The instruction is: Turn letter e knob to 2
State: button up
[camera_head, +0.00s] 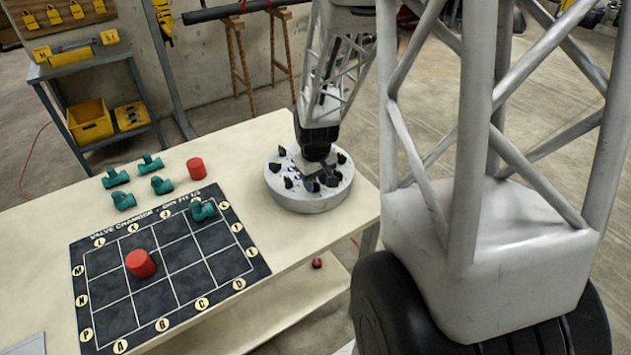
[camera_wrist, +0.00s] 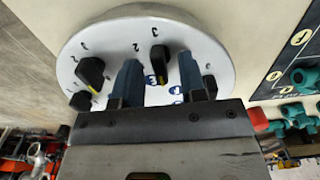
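A round light-grey dial panel (camera_head: 308,203) with several black knobs stands on the table under my gripper (camera_head: 318,172). In the wrist view the panel (camera_wrist: 120,30) shows black knobs, painted numbers and blue round letter labels. One knob (camera_wrist: 159,60) with a yellow mark appears between my two fingers, near a 2 and a 3. Another knob (camera_wrist: 91,72) is left of my fingers. My gripper (camera_wrist: 161,82) is open, with its blue-grey fingers apart. I cannot tell whether they touch a knob. The letters are too small to read surely, so I cannot tell which knob is e.
A black grid board (camera_head: 170,262) lies left of the panel, with a red cylinder (camera_head: 140,263) and a green fitting (camera_head: 202,210) on it. More green fittings (camera_head: 124,200) and a red cylinder (camera_head: 196,168) stand behind it. Bare table lies between board and panel.

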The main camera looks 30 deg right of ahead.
jog(key=shift+f, duration=0.2)
jog(key=shift+c, duration=0.3)
grip_shut()
